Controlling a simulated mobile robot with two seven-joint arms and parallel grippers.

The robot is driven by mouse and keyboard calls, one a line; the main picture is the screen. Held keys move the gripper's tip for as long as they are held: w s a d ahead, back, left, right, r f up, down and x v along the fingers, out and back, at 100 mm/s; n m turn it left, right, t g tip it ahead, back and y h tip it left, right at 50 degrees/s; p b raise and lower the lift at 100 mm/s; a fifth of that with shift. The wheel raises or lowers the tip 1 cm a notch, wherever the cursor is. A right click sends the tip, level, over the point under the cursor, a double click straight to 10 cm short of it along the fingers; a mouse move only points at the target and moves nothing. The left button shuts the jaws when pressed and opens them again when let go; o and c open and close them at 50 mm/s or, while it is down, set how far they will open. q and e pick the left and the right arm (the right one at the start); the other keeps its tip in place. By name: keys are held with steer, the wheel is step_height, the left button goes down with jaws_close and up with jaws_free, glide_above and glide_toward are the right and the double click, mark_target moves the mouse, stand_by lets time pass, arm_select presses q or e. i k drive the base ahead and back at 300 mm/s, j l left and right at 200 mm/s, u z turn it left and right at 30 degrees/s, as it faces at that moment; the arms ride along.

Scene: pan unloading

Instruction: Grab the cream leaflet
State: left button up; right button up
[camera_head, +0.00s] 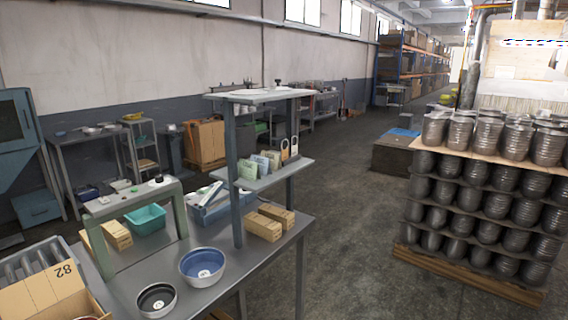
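Several small upright leaflets stand in a row on the grey middle shelf (272,179) of the rack above the workbench. A pale green leaflet (249,180) is at the near left end, with a bluish one (262,166) behind it. A cream-looking leaflet (274,159) stands farther right, partly covered by its neighbours; its colour is hard to tell at this size. Neither of my grippers shows in the head view.
A cardboard box (45,297) is at lower left. A pallet of stacked pots (480,200) stands right. The floor between is clear.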

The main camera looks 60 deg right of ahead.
mark_target(275, 158)
steer(key=z, duration=2)
steer(key=i+l+u, duration=0.1)
steer(key=u, duration=0.95)
steer(key=i+l+u, duration=0.1)
steer(key=l+u, duration=0.7)
steer(key=l, duration=0.2)
steer(key=k+l+u, duration=0.1)
steer(key=l+u, duration=0.2)
steer(key=l, duration=0.8)
